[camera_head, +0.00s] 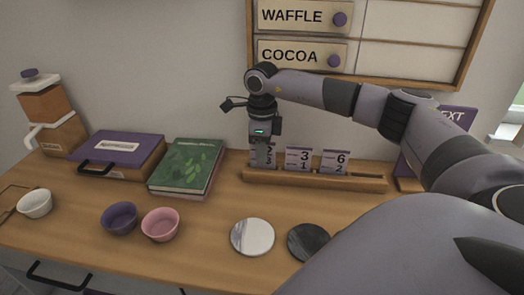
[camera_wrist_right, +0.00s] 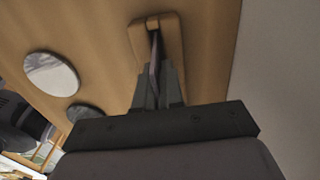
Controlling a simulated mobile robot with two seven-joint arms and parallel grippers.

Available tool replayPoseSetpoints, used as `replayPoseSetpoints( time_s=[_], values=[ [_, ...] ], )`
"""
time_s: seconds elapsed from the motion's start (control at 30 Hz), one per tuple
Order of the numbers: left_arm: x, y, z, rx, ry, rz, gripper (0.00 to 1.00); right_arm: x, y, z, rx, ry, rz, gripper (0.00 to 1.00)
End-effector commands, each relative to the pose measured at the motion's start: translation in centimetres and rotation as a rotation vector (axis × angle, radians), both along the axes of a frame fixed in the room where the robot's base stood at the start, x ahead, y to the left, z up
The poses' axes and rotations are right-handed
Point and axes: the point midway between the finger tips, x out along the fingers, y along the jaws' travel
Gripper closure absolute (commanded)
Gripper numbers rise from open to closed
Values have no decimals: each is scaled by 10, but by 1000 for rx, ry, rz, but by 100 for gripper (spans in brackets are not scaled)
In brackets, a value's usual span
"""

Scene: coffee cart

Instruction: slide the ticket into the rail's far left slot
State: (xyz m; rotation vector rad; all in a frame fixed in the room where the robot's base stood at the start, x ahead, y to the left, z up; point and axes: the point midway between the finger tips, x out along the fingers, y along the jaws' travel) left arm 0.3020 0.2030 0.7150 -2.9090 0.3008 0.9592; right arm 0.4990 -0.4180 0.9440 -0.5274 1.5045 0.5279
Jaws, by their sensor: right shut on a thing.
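My right gripper (camera_head: 262,138) points down over the left end of the wooden rail (camera_head: 355,184). It is shut on a pale ticket (camera_head: 263,157) with dark figures, partly covered by the fingers. The ticket stands upright, its lower edge at the far left slot; I cannot tell how deep it sits. In the right wrist view, the gripper (camera_wrist_right: 157,90) pinches the thin ticket (camera_wrist_right: 154,58) edge-on, in line with the slot in the rail's end (camera_wrist_right: 172,35). Two other tickets, marked 3 1 (camera_head: 299,158) and 6 2 (camera_head: 335,161), stand in the rail. My left gripper is out of view.
A green book (camera_head: 187,165) lies left of the rail, beside a purple box (camera_head: 118,152). Purple (camera_head: 120,218), pink (camera_head: 160,224) and white (camera_head: 35,203) bowls stand in front. A light disc (camera_head: 252,237) and a dark disc (camera_head: 308,241) lie before the rail. A menu board (camera_head: 405,55) hangs behind.

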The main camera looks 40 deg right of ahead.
Motion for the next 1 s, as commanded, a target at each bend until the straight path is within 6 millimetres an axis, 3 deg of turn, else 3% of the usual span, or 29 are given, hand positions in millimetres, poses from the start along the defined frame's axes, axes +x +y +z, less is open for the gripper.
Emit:
replayPoseSetpoints(
  time_s=[0.03, 0.1, 0.13, 0.47, 0.8, 1.0],
  values=[
    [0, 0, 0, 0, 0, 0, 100, 0, 0, 0, 0, 0, 0, 89],
    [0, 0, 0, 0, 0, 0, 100, 0, 0, 0, 0, 0, 0, 66],
    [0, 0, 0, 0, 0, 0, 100, 0, 0, 0, 0, 0, 0, 63],
    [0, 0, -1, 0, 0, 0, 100, 0, 0, 4, 0, 0, 0, 63],
    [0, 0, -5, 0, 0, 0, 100, 1, 0, 55, 0, -3, 0, 63],
    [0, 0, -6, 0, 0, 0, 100, 0, 0, 71, 1, -1, 0, 63]
  ],
)
